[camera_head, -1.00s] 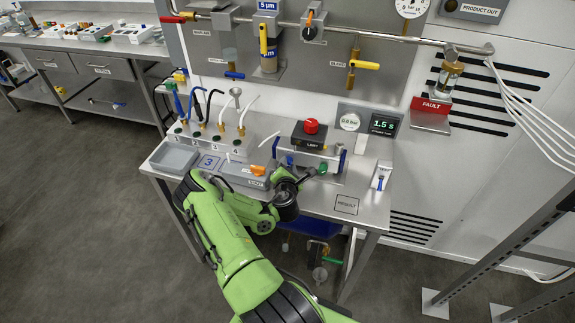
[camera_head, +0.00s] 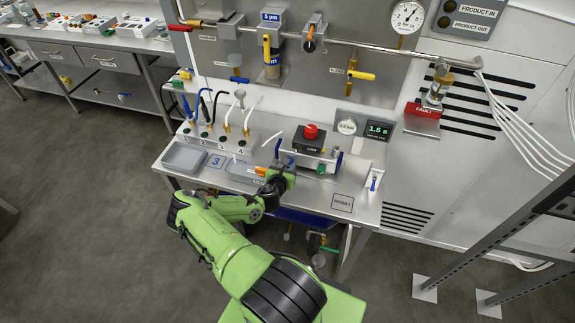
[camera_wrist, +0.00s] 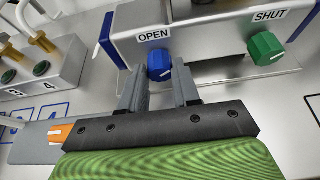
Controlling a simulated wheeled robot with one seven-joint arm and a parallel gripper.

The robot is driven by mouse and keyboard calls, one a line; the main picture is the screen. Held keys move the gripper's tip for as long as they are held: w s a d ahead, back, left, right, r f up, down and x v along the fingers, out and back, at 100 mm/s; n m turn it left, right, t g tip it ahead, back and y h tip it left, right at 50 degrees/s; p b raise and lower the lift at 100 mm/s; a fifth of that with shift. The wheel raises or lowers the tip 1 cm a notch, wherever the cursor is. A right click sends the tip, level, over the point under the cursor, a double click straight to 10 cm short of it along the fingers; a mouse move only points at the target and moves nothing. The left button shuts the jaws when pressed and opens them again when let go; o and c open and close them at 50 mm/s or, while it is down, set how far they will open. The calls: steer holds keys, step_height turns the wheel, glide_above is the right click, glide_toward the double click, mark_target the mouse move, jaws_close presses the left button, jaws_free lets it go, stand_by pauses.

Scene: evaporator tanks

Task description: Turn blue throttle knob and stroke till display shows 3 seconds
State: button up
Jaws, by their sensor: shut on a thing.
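The blue throttle knob (camera_wrist: 159,65) sits under the OPEN label on the front of a metal unit, with a pale line on its face. My gripper (camera_wrist: 160,82) is shut on it, one finger at each side. In the head view my gripper (camera_head: 278,182) is at the front left of the unit, and my wrist hides the blue knob there. A green knob (camera_wrist: 266,48) sits under the SHUT label to the right; it also shows in the head view (camera_head: 321,170). The display (camera_head: 378,129) reads 1.5 s.
A red button (camera_head: 311,131) on a black box stands above the unit. A grey tray (camera_head: 184,158) and an orange-handled item (camera_wrist: 61,131) lie to the left. The bench is clear near the RESULT square (camera_head: 342,203).

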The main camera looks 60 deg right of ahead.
steer(key=shift+n, duration=0.4)
steer(key=o, duration=1.1)
steer(key=shift+c, duration=0.2)
steer(key=b+v, duration=0.1)
steer(key=v, duration=1.4)
steer(key=shift+w+a, duration=0.2)
steer(key=shift+a, duration=0.25)
steer(key=shift+s, duration=0.1)
